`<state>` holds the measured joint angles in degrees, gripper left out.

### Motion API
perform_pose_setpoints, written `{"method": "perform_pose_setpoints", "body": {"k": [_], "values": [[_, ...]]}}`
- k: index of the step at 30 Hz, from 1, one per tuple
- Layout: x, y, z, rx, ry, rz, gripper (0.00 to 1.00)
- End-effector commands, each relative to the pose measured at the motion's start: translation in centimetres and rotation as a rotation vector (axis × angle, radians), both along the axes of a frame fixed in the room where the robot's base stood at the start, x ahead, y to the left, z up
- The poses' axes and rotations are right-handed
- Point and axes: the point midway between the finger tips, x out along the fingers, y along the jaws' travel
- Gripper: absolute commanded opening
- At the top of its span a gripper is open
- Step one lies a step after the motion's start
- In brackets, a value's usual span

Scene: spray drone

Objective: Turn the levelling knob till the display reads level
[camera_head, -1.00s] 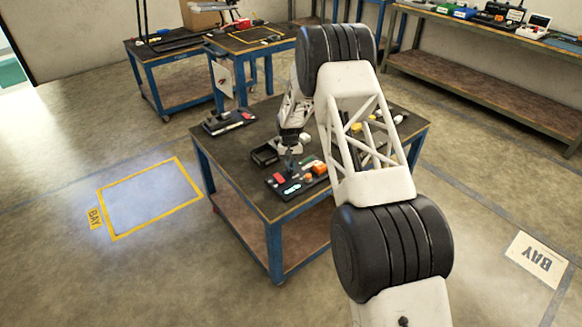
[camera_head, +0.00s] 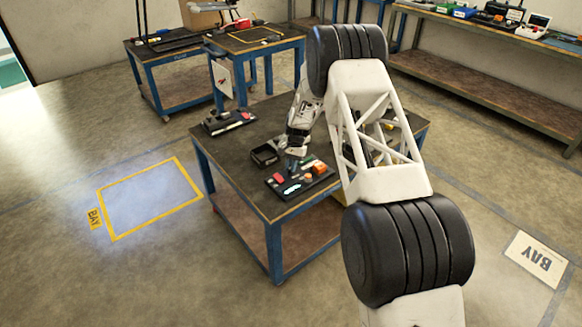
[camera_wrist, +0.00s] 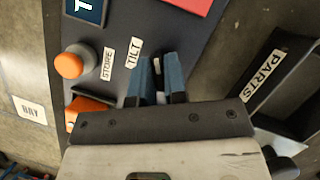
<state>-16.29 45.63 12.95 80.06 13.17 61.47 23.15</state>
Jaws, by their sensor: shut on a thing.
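The control panel (camera_head: 308,187) is a dark box on the near part of the blue-legged table. Its small display (camera_head: 291,188) glows pale, too small to read. In the wrist view the display (camera_wrist: 88,8) is cut by the top edge; one pale letter shows. My gripper (camera_wrist: 153,68) has blue fingers, down at the panel beside the TILT label (camera_wrist: 134,53). It is shut on the levelling knob, which the fingers and palm hide. In the head view my gripper (camera_head: 292,163) is at the panel's far side.
An orange round button (camera_wrist: 70,65) by the STORE label (camera_wrist: 108,63) is left of the fingers. An open PARTS tray (camera_wrist: 285,75) is on the right. A red piece (camera_wrist: 185,4) is at the top. Another device (camera_head: 228,121) lies at the table's far left corner.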

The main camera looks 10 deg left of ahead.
Motion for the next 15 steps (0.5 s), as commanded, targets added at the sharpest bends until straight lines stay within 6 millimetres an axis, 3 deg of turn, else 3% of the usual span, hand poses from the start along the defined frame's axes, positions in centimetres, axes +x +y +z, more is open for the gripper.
{"method": "perform_pose_setpoints", "body": {"k": [14,15], "values": [[0.09,-0.02,0.08,0.000,-0.002,-0.030,0.00],[0.09,-0.02,0.08,0.000,-0.002,-0.030,0.16]]}}
